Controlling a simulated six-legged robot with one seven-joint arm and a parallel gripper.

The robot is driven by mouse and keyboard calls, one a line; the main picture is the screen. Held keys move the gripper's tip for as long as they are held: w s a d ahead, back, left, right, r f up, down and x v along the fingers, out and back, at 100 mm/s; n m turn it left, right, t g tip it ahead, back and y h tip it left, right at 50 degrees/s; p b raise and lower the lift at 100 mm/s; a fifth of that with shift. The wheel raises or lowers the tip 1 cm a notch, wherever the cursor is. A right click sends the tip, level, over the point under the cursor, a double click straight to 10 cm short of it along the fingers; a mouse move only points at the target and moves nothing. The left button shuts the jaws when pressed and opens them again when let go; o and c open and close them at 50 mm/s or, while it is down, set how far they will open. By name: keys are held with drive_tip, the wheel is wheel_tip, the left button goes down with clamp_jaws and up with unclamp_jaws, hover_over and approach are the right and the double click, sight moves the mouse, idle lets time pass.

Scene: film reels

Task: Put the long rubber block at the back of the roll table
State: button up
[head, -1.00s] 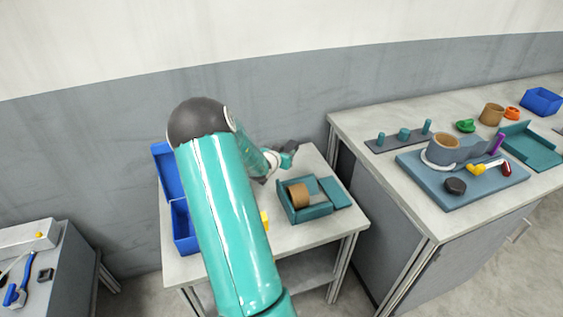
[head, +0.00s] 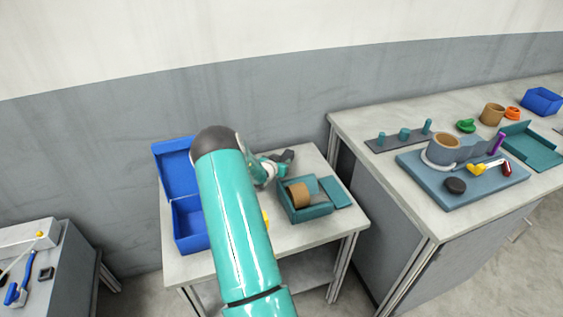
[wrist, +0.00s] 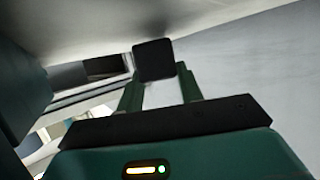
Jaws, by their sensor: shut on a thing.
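My gripper (wrist: 158,82) is shut on a dark, nearly black block, the long rubber block (wrist: 154,58). In the wrist view the block shows end-on between the two green fingertips, so its length is hidden. In the head view my gripper (head: 272,165) is above the back part of the small pale table (head: 300,236), behind a teal box (head: 309,212). A dark grey shape shows at its tip. I cannot tell whether the block touches the tabletop.
The teal box holds a brown roll (head: 299,194). A blue open-lidded box (head: 188,225) stands at the table's left, and a yellow thing is partly hidden by my arm. A wall is behind. A larger bench (head: 360,135) with several parts stands at the right.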

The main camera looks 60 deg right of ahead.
drive_tip(key=shift+f, duration=0.45)
drive_tip(key=shift+a+f, duration=0.1)
drive_tip(key=shift+f, duration=0.15)
drive_tip(key=o, duration=1.1)
drive_tip(key=shift+s+f, duration=0.1)
drive_tip(key=shift+f, duration=0.05)
drive_tip(key=shift+c, duration=0.2)
drive_tip(key=shift+a+f, duration=0.1)
drive_tip(key=shift+r, duration=0.3)
drive_tip(key=v, duration=0.3)
drive_tip(key=r+v, duration=0.1)
drive_tip(key=v, duration=0.3)
drive_tip(key=shift+r, duration=0.25)
